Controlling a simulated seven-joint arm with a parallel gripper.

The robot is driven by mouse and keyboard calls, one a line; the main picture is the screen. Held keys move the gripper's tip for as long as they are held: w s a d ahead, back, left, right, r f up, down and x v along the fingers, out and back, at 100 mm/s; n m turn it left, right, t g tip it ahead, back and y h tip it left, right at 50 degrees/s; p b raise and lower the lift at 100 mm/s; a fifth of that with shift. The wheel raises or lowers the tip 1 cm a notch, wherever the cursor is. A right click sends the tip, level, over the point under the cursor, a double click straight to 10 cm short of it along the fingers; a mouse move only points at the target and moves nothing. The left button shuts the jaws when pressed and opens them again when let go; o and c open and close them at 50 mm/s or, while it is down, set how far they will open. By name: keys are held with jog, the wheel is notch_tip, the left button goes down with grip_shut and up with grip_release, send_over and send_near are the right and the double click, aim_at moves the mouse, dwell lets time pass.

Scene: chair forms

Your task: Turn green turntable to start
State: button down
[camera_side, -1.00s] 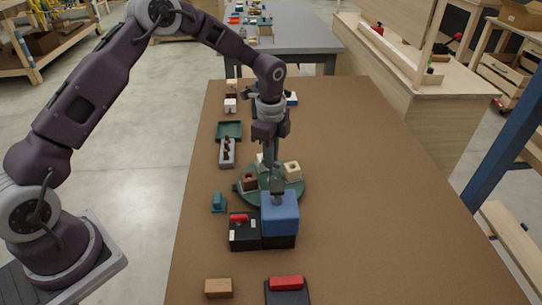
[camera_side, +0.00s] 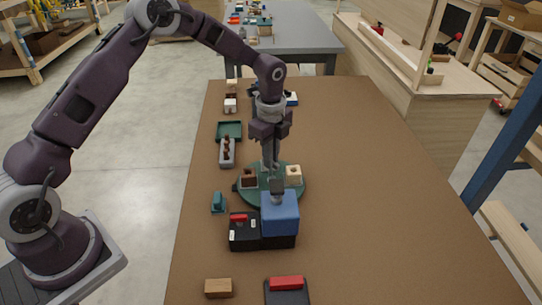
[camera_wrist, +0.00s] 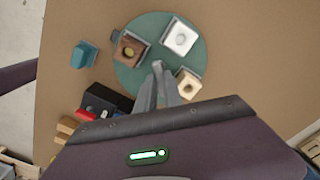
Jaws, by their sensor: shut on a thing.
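The green turntable (camera_side: 297,190) is a round disc on the brown table; it also shows in the wrist view (camera_wrist: 150,24). It carries a brown square block (camera_wrist: 130,48), a white one (camera_wrist: 180,40) and a cream one (camera_wrist: 188,83), each with a round recess. In the side view the brown block (camera_side: 249,178) is at left and the cream block (camera_side: 293,174) at right; the white one is hidden. My gripper (camera_side: 269,166) points down at the turntable's middle, its fingertips (camera_wrist: 158,68) close together and shut on it. The gripped part is hidden by the fingers.
A blue block (camera_side: 280,213) on a black base stands close in front of the turntable, beside a black box with a red top (camera_side: 243,232). A teal piece (camera_side: 218,204) lies at left. A grey holder (camera_side: 227,153) and green tray (camera_side: 229,131) are behind. The table's right side is clear.

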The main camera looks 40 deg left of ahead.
jog(key=shift+r, duration=0.1)
jog(key=c, duration=1.5)
grip_release()
notch_tip(320, 180, up, 7)
